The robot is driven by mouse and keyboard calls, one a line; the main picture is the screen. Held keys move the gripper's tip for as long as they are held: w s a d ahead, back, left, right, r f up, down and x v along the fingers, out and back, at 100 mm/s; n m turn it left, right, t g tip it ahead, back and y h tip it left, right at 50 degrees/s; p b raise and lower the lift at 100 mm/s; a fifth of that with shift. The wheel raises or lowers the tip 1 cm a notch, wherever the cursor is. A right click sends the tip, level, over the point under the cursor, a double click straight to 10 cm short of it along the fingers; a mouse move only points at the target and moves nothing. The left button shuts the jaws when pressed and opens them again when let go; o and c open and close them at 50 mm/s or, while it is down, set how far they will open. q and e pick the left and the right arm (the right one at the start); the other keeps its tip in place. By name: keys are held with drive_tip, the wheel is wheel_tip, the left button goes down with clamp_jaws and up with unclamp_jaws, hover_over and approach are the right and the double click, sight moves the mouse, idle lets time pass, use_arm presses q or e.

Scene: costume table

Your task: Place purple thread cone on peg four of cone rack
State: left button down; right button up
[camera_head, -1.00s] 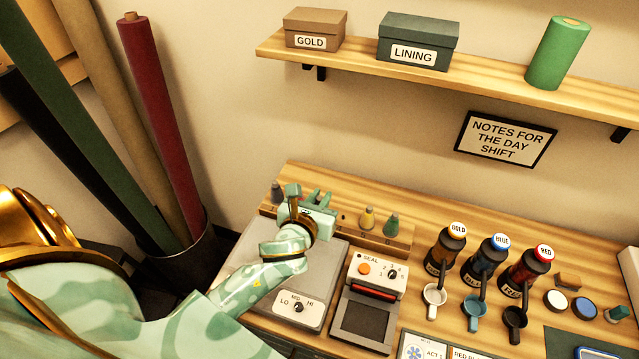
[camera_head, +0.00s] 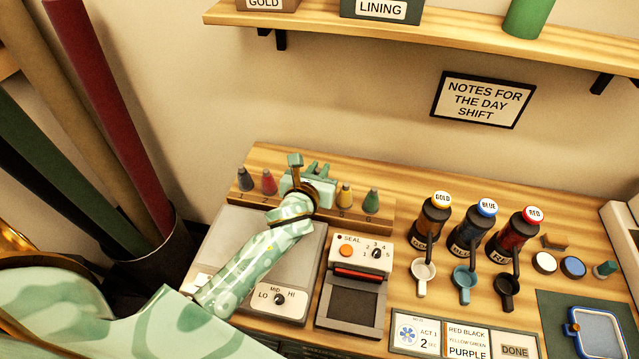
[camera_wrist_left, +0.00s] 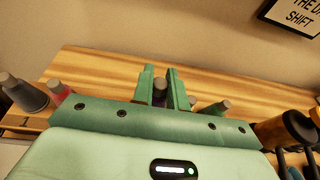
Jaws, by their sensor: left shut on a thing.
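My left gripper (camera_head: 316,172) is over the cone rack (camera_head: 383,229), between the red thread cone (camera_head: 269,183) and the yellow thread cone (camera_head: 345,195). In the left wrist view, its fingers (camera_wrist_left: 161,86) are shut on the dark purple thread cone (camera_wrist_left: 160,90). The gripper hides this cone in the head view. The gripper and arm cover the rack's middle, so I cannot tell whether the cone is on a peg. A grey cone (camera_head: 245,179) stands at the rack's left end and a green cone (camera_head: 371,201) near its right. My right gripper is out of view.
A grey press (camera_head: 240,240) and a seal unit (camera_head: 360,250) stand in front of the rack. Gold (camera_head: 434,222), blue (camera_head: 476,229) and red (camera_head: 517,236) bottles stand to the right. A shelf (camera_head: 420,35) hangs above. Fabric rolls (camera_head: 110,120) are at left.

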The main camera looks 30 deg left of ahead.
use_arm(q)
drive_tip(key=shift+w+a+f, duration=0.15)
drive_tip(key=shift+w+f, duration=0.3)
drive_tip(key=shift+f, duration=0.2)
drive_tip(key=shift+w+a+f+b, duration=0.1)
drive_tip(key=shift+w+f+b, duration=0.1)
drive_tip(key=shift+f+b, duration=0.65)
drive_tip(key=shift+w+a+f+b, duration=0.15)
drive_tip(key=shift+f+b, duration=0.25)
drive_tip(key=shift+f, duration=0.7)
drive_tip(key=shift+f, duration=0.2)
drive_tip(key=c, duration=1.4)
unclamp_jaws()
drive_tip(key=shift+r, duration=0.1)
drive_tip(key=shift+r, duration=0.2)
drive_tip(key=p+v, duration=0.2)
drive_tip(key=v, duration=1)
drive_tip(key=shift+p, duration=0.35)
